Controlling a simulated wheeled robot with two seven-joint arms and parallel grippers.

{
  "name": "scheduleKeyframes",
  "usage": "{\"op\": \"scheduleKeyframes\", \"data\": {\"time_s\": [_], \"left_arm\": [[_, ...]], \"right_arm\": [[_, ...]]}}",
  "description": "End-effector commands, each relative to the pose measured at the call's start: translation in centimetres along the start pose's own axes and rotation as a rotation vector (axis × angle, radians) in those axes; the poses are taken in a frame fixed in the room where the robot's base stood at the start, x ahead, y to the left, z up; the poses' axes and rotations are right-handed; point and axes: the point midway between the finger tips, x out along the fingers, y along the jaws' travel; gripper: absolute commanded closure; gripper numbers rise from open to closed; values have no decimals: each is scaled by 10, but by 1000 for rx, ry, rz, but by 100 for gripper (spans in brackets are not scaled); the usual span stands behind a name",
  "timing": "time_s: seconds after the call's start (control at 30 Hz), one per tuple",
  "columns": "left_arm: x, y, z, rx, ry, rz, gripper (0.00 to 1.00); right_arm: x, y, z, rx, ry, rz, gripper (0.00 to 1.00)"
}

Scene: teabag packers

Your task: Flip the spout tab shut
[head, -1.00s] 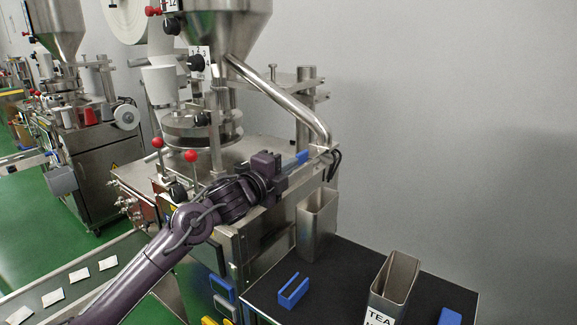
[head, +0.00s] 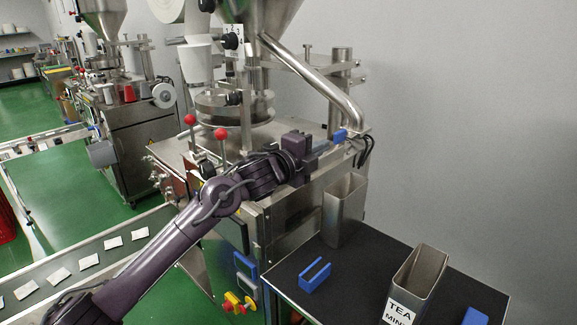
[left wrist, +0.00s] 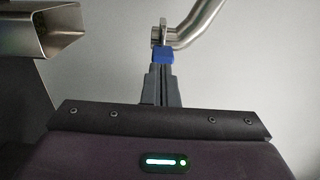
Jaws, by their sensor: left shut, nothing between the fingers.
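The steel spout pipe (head: 330,92) slopes down from the hopper and ends above the right edge of the machine; it also shows in the left wrist view (left wrist: 195,25). A small blue piece (head: 339,135), which looks like the spout tab, sits beside the pipe's lower end. In the left wrist view the blue piece (left wrist: 163,56) covers the tips of my fingers. My left gripper (head: 322,146) is shut and empty, its fingers pointing at the blue piece. Whether they touch it, I cannot tell. My right gripper is not in view.
A steel bin (head: 343,210) stands below the spout, by the machine. The black table (head: 350,275) holds a blue slotted block (head: 314,275), a steel bin labelled tea mint (head: 420,275) and another blue block (head: 475,317). A conveyor (head: 40,275) with several teabags runs at left.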

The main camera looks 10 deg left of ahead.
Motion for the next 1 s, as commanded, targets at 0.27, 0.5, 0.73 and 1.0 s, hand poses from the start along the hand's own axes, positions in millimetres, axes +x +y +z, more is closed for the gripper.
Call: {"op": "scheduleKeyframes", "data": {"time_s": [0.27, 0.5, 0.73, 1.0], "left_arm": [[-43, 3, 3, 2, 0, -2, 100], [-85, 2, 3, 2, -1, -2, 100], [-101, 0, 2, 1, 1, -2, 100], [-102, -1, 2, 0, 1, -2, 100]], "right_arm": [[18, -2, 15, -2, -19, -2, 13], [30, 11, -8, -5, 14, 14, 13], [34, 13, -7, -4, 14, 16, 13], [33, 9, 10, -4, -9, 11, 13]]}}
